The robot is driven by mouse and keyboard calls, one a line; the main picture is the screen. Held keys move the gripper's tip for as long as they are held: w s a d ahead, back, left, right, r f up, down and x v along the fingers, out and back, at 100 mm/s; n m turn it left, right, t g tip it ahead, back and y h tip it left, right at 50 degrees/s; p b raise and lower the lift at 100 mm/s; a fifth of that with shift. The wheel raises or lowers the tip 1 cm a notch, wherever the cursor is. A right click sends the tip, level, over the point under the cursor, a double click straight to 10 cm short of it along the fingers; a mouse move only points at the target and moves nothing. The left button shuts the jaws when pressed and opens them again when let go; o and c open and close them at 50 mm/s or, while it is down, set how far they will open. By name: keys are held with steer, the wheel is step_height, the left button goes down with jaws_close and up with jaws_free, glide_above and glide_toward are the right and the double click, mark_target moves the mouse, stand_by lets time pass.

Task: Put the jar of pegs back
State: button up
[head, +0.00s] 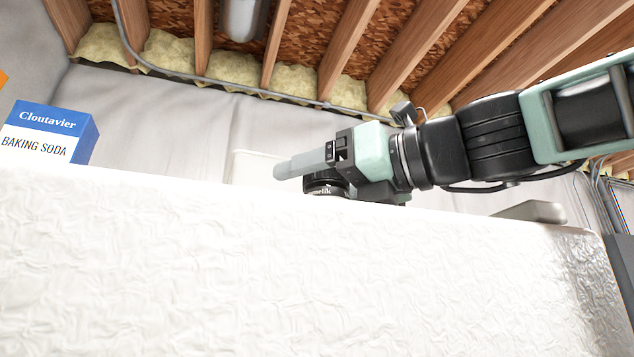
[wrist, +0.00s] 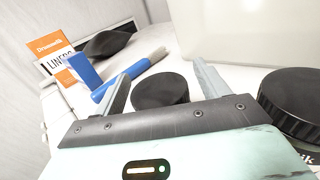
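My gripper (wrist: 165,85) is low over the top of a white surface, with its two fingers spread apart. In the wrist view a round black lid (wrist: 160,92) sits between the fingers, with a gap on each side. A larger black-lidded jar (wrist: 290,95) stands just right of the fingers. In the head view my gripper (head: 300,165) points left, and a dark jar with pale lettering (head: 325,187) shows just below it. The jars' contents are hidden, so I cannot tell which one holds pegs.
The white appliance (head: 280,270) fills the lower head view and hides most of its top. A baking soda box (head: 45,135) stands at the left. A pale container (wrist: 235,30) is beyond the fingers. A blue-handled item (wrist: 145,70) and an orange-and-white liners box (wrist: 55,55) lie to the left.

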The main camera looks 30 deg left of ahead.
steer(key=shift+r, duration=0.1)
steer(key=d+b, duration=0.2)
steer(key=d, duration=0.1)
steer(key=d+b, duration=0.2)
steer(key=d, duration=0.2)
steer(key=d+b, duration=0.2)
steer(key=d, duration=0.2)
steer(key=shift+w+d+b, duration=0.15)
steer(key=shift+w+b, duration=0.1)
steer(key=shift+b, duration=0.15)
steer(key=shift+d, duration=0.35)
